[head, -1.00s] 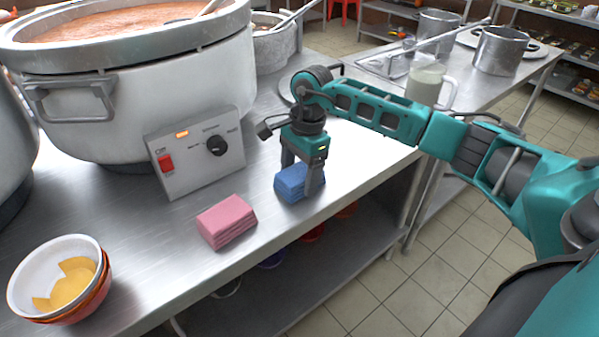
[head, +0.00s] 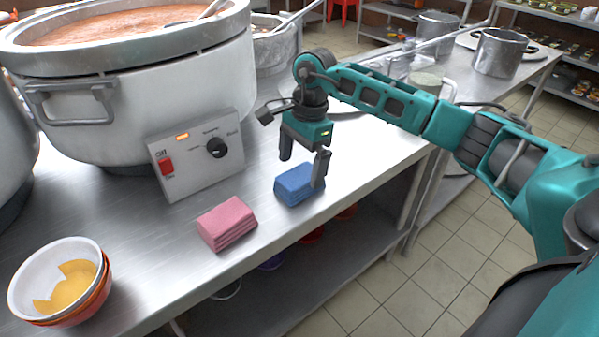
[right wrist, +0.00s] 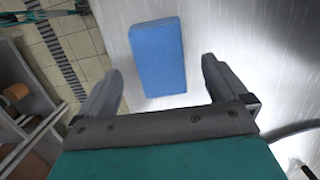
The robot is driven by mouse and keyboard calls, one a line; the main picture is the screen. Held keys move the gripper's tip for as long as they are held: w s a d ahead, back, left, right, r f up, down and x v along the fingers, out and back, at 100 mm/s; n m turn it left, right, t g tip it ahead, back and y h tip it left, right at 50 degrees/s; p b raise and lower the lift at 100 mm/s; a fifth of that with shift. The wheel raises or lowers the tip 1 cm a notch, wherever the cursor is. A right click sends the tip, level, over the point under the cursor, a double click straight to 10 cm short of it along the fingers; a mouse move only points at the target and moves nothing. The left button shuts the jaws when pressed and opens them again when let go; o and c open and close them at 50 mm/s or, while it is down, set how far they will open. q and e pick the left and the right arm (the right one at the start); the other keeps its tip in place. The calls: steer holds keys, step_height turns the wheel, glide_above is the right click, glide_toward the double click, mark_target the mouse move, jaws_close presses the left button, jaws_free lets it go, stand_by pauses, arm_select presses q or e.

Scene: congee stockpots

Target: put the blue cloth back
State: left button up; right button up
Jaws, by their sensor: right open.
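The folded blue cloth (head: 295,186) lies flat on the steel counter (head: 150,235) near its front edge, right of a folded pink cloth (head: 227,222). My right gripper (head: 303,169) is open and empty just above the blue cloth, apart from it. In the right wrist view the blue cloth (right wrist: 158,57) lies beyond the open fingertips (right wrist: 160,72), between their lines, with bare counter to its right. My left gripper does not show in either view.
A large cooker of red-brown congee (head: 120,95) with a control box (head: 197,155) stands behind the cloths. Stacked bowls (head: 60,280) with yellow pieces sit at the front left. A shelf and tiled floor lie below the counter edge.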

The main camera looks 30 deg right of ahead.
mark_target(305, 172)
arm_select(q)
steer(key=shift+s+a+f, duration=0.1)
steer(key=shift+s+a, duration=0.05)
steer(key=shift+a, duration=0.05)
arm_select(e)
step_height(305, 172, up, 9)
steer(key=d, duration=0.1)
steer(key=shift+d+f, duration=0.15)
steer(key=shift+f, duration=0.05)
